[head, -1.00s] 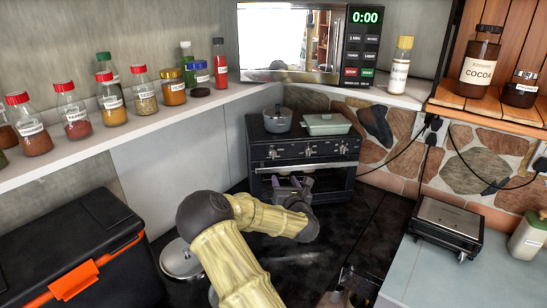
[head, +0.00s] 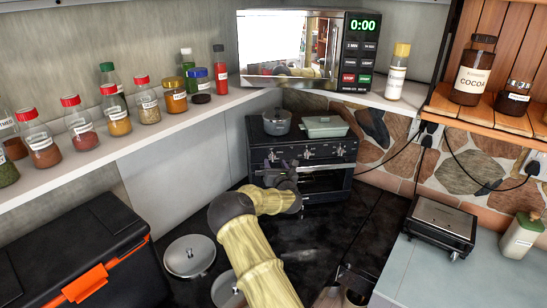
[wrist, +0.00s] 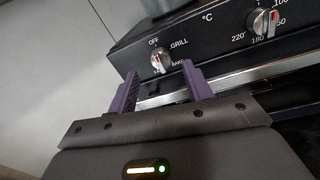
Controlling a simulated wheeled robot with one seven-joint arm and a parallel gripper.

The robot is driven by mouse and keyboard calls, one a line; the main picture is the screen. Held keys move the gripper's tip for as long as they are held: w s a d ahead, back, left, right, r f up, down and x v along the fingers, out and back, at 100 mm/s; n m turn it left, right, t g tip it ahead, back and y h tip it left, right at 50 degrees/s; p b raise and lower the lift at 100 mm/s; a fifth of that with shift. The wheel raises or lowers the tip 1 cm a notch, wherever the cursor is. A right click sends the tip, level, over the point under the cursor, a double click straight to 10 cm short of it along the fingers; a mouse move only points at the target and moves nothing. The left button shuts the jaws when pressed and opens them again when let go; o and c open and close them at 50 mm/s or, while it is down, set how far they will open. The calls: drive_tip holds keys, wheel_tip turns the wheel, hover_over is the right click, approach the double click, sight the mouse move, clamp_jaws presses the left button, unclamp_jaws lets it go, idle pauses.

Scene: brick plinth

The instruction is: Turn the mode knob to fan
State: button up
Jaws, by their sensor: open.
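The mode knob (wrist: 160,60) is on the left of the black oven front in the wrist view. OFF is printed above it, GRILL to its right, BAKE lower right, and a partly covered label below. A red mark shows on the knob; its exact pointing is hard to tell. My gripper (wrist: 159,70) is open, its purple fingers on either side of the knob's lower part; contact cannot be told. In the head view my gripper (head: 281,163) is at the left of the oven (head: 325,182) front and covers part of the mode knob's area.
A temperature knob (wrist: 262,22) is to the right in the wrist view. A grey pot (head: 277,122) and a pale green dish (head: 324,126) stand on the oven. The dark counter right of my arm is mostly clear.

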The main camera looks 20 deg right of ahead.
sight(273, 158)
drive_tip(key=shift+w+d+p, duration=0.2)
drive_tip(key=shift+w+p, duration=0.15)
drive_tip(key=shift+w, duration=0.65)
drive_tip(key=shift+w+d+p, duration=0.15)
drive_tip(key=shift+w+p, duration=0.2)
drive_tip(key=shift+w, duration=0.6)
drive_tip(key=shift+c, duration=0.2)
drive_tip(key=c, duration=0.9)
